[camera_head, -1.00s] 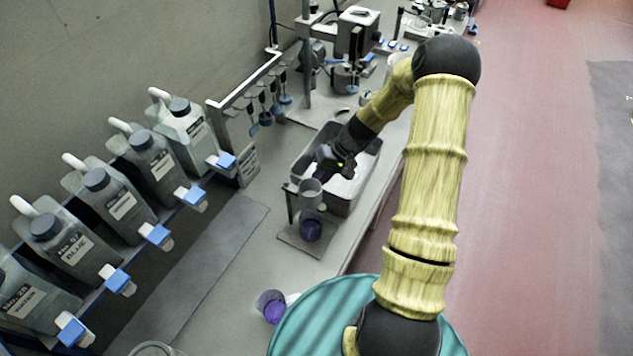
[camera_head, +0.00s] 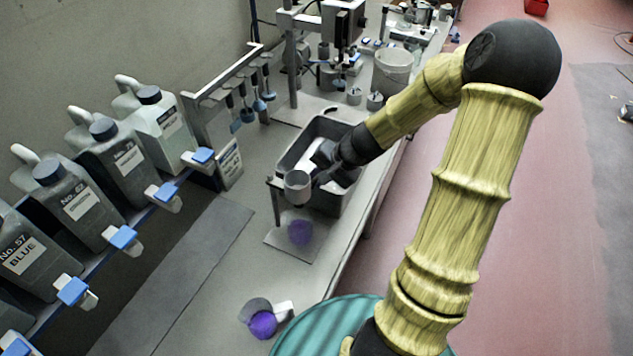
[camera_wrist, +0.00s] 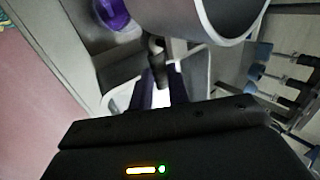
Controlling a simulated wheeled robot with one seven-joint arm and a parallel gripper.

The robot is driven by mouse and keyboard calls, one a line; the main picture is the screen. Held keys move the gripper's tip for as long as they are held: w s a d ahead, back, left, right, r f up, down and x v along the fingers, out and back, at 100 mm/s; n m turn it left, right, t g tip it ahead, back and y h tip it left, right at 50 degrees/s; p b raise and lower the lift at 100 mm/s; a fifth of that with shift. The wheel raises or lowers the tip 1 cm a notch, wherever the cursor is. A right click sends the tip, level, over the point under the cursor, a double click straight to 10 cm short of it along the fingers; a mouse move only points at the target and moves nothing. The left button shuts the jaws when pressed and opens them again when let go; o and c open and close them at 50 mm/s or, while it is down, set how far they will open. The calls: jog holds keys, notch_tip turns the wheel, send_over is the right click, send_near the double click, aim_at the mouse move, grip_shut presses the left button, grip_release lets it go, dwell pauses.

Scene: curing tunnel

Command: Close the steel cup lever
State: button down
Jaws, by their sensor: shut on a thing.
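The steel cup (camera_head: 298,187) is held above the bench at the near end of a grey bin. In the wrist view the steel cup (camera_wrist: 205,15) fills the top, with its rim close to my fingers. A short dark lever (camera_wrist: 156,48) juts from below the cup towards my fingers. My gripper (camera_wrist: 162,78) is shut on this lever, just beside the cup. In the head view my gripper (camera_head: 325,168) is at the right of the cup, over the bin. The lever is too small to make out there.
Another purple-filled cup (camera_head: 262,322) is nearer. The grey bin (camera_head: 325,200) lies under my gripper. Large jugs (camera_head: 120,165) line the left; a white bucket (camera_head: 392,72) stands behind.

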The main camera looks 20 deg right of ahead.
dwell(0.3)
jog(key=c, duration=1.3)
grip_release()
jog(key=shift+c, duration=0.2)
jog(key=shift+s+d+r, duration=0.1)
jog(key=shift+r, duration=0.05)
jog(key=v, duration=1.7)
